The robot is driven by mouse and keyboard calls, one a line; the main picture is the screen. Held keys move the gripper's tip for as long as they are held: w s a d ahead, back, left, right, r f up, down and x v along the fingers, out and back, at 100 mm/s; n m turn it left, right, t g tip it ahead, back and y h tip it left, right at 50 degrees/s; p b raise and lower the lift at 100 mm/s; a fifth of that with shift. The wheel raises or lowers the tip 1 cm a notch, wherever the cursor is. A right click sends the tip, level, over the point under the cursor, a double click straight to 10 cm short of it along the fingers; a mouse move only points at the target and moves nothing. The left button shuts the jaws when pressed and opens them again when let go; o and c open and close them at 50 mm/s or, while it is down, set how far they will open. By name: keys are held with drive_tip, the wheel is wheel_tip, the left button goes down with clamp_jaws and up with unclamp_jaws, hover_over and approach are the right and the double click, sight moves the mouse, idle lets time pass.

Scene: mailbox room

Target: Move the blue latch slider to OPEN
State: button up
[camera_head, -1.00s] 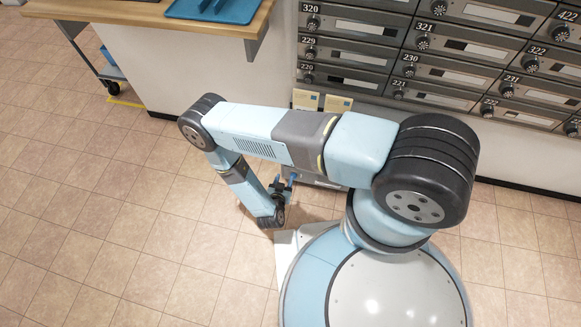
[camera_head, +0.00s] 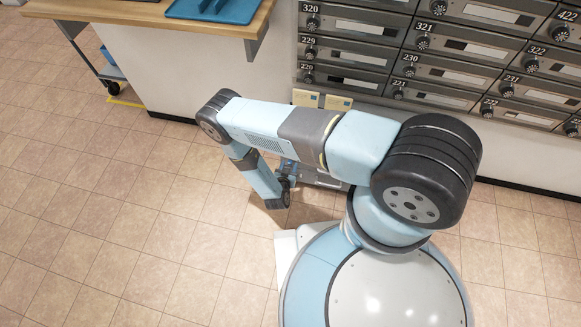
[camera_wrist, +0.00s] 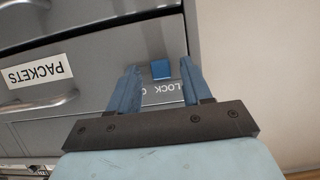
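The blue latch slider (camera_wrist: 161,69) is a small blue block on a dark grey cabinet front (camera_wrist: 90,68) in the wrist view. Lettering that includes "LOCK" runs just below it in the picture, partly hidden by a finger. My gripper (camera_wrist: 160,80) is open, its two blue fingers on either side of the slider in the picture, with gaps to both. I cannot tell how far the fingertips are from the panel. In the head view my gripper (camera_head: 287,178) is low by the cabinet and mostly hidden by my arm; the slider is not visible there.
A white "PACKETS" label (camera_wrist: 38,75) and a bar handle (camera_wrist: 40,103) are left of the slider in the wrist view. The cabinet's edge and a pale wall (camera_wrist: 255,60) are at right. Mailboxes (camera_head: 440,70) line the back wall; a wooden counter (camera_head: 150,18) stands at the back left.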

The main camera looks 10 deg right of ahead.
clamp_jaws()
